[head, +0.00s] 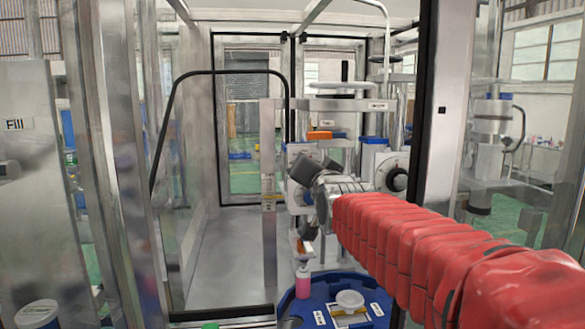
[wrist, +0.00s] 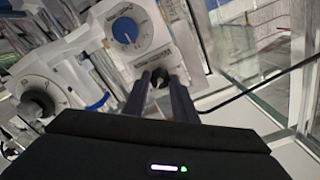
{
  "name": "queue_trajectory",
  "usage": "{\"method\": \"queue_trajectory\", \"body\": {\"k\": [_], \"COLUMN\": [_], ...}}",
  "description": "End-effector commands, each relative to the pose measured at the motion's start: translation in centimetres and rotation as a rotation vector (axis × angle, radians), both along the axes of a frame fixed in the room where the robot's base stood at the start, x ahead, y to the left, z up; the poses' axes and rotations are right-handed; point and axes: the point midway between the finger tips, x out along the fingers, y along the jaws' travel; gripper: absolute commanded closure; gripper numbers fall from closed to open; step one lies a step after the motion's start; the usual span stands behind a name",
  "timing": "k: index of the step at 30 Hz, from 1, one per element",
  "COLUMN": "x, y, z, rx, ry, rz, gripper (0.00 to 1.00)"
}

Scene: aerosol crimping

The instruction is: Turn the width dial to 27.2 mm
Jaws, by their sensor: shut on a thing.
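In the wrist view, my gripper (wrist: 161,90) is shut on a small dark knob (wrist: 158,79) on a pale machine face. Just above it is a round white dial with a blue centre (wrist: 124,31) and marks around its rim. A dial with a black knob (wrist: 38,102) stands at the left. I cannot read a width value or tell from lettering which is the width dial. In the head view, a black-knobbed dial (head: 396,180) shows on the machine's right side. My wrist hides part of the machine, and the fingertips cannot be made out there.
In the head view, a blue round table (head: 300,310) holds a pink bottle (head: 303,282) and a white-topped part (head: 350,299). Clear panels and metal posts (head: 437,120) enclose the machine. The floor left of it is clear.

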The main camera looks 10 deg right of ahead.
Motion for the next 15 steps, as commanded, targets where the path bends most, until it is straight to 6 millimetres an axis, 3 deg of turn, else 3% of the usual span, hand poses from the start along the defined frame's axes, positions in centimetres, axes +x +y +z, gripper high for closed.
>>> {"method": "queue_trajectory", "body": {"k": [5,6,13,15], "x": [0.01,0.01,0.01,0.01], "y": [-0.14,-0.14,-0.09,-0.07], "z": [-0.1,-0.09,-0.06,-0.05], "rx": [-0.001,-0.001,-0.002,-0.002], "ry": [0.002,0.002,0.001,0.001], "rz": [-0.002,-0.002,-0.002,-0.001], "gripper": [0.97,0.72,0.56,0.56]}}
